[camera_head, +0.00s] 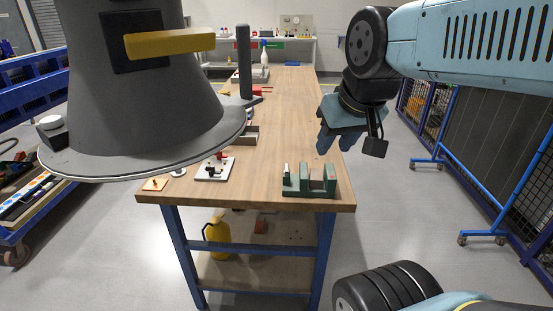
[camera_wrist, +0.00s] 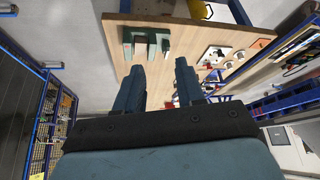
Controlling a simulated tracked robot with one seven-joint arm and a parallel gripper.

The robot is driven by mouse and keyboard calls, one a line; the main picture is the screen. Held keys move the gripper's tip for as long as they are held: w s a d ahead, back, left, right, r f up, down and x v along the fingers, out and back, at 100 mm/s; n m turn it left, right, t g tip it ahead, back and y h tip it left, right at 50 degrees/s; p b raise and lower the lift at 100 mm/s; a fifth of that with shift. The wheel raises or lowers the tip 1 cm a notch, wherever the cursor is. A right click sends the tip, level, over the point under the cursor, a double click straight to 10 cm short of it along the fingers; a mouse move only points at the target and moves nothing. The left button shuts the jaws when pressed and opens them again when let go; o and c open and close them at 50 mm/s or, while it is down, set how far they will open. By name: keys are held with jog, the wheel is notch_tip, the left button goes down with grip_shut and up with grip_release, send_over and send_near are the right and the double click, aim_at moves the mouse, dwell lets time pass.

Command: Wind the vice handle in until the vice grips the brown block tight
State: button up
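The green vice (camera_head: 296,190) stands at the near right end of the wooden table in the head view. It also shows upside down near the top of the wrist view (camera_wrist: 128,48). A small brownish patch between its upright parts may be the brown block (camera_head: 317,173), but it is too small to tell whether the jaws touch it. The handle cannot be made out clearly. My gripper (camera_head: 335,145) hangs above the table's right edge, behind and above the vice, apart from it. In the wrist view its two fingers (camera_wrist: 160,68) are spread with nothing between them.
The wooden table (camera_head: 290,120) has free room in its middle. A white plate with dark parts (camera_head: 214,169) lies left of the vice. A blue trolley (camera_head: 30,190) stands at left, a fence (camera_head: 500,170) at right. A yellow can (camera_head: 217,236) is on the shelf below.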

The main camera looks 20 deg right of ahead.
jog(key=shift+w+d, duration=0.1)
jog(key=shift+w, duration=0.05)
jog(key=m+g, duration=0.4)
jog(key=g, duration=0.2)
send_over(287, 167)
notch_tip(287, 167, down, 10)
notch_tip(287, 167, down, 13)
jog(key=shift+f, duration=0.1)
jog(key=shift+c, duration=0.3)
